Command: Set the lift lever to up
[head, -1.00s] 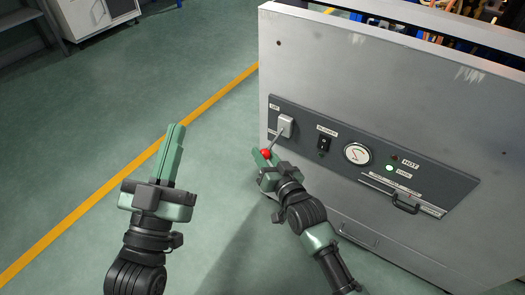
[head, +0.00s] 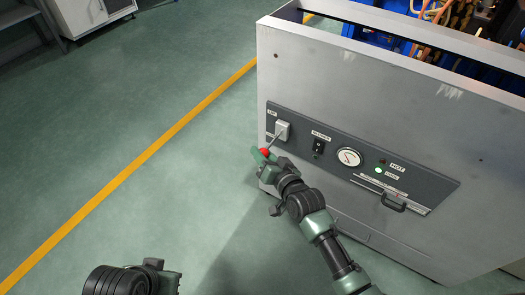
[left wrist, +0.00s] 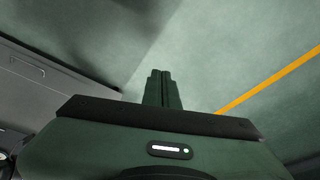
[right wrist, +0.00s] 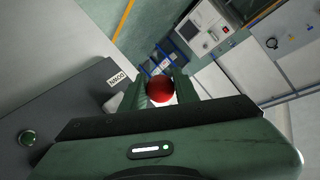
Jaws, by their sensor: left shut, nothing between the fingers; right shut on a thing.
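The lift lever (head: 274,141) comes out of a pale square mount at the left end of the dark control panel. It slants down and left to a red ball knob (head: 265,152). My right gripper (head: 262,156) is shut on this knob. In the right wrist view the red knob (right wrist: 160,90) sits between the two green fingers. A small white label that seems to read DOWN (right wrist: 116,79) shows beside it. My left gripper is mostly cut off in the head view; in the left wrist view its fingers (left wrist: 163,88) are together and empty, over the floor.
The panel (head: 330,174) also carries a black switch (head: 318,146), a round gauge (head: 349,157), a lit green lamp (head: 379,170) and a black handle (head: 394,202). The grey machine cabinet (head: 360,85) fills the right. Open green floor with a yellow line (head: 130,165) lies left.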

